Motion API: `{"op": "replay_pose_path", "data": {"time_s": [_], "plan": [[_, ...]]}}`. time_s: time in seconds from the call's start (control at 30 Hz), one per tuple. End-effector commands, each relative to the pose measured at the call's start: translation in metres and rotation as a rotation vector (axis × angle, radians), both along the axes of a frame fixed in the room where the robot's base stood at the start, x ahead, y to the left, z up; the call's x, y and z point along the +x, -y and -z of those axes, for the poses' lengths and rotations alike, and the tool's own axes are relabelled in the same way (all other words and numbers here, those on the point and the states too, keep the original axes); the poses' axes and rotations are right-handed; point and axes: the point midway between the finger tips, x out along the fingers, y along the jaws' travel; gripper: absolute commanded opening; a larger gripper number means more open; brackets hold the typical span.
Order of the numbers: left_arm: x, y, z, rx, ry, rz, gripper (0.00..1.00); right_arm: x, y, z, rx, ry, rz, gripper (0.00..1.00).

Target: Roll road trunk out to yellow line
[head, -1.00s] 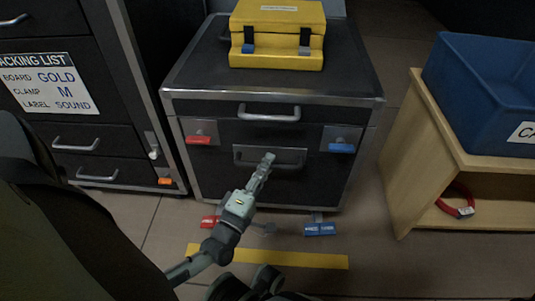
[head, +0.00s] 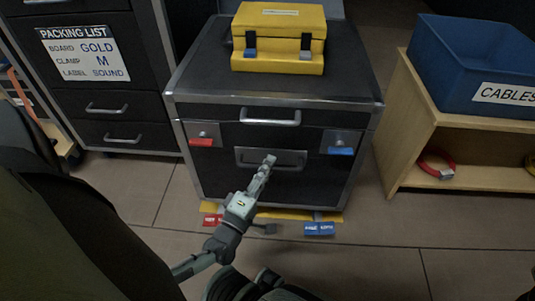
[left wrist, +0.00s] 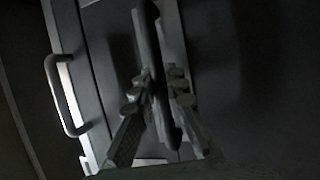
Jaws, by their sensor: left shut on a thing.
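The road trunk (head: 225,170) is a black case with silver edges, standing upright in the middle of the head view. Its front bottom edge reaches over the yellow line (head: 292,214), which shows only as a partly covered strip at the trunk's foot. My left gripper (head: 268,162) is shut on the trunk's lower front handle (head: 245,156). In the left wrist view, the fingers (left wrist: 162,85) sit on either side of a dark bar. My right gripper is not in view.
A yellow case (head: 277,62) rests on the trunk's top. A black drawer cabinet (head: 95,105) with a packing list stands left. A wooden shelf (head: 410,135) with a blue cables bin (head: 465,60) stands right. Floor in front at right (head: 400,265) is clear.

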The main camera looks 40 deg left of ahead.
Motion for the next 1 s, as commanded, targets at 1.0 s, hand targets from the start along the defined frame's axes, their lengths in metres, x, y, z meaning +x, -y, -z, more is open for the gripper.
{"op": "replay_pose_path", "data": {"time_s": [1.0], "plan": [[0.0003, -0.0002, -0.0015, 0.0, 0.001, 0.0, 0.34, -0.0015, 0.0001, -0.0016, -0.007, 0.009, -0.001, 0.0]]}}
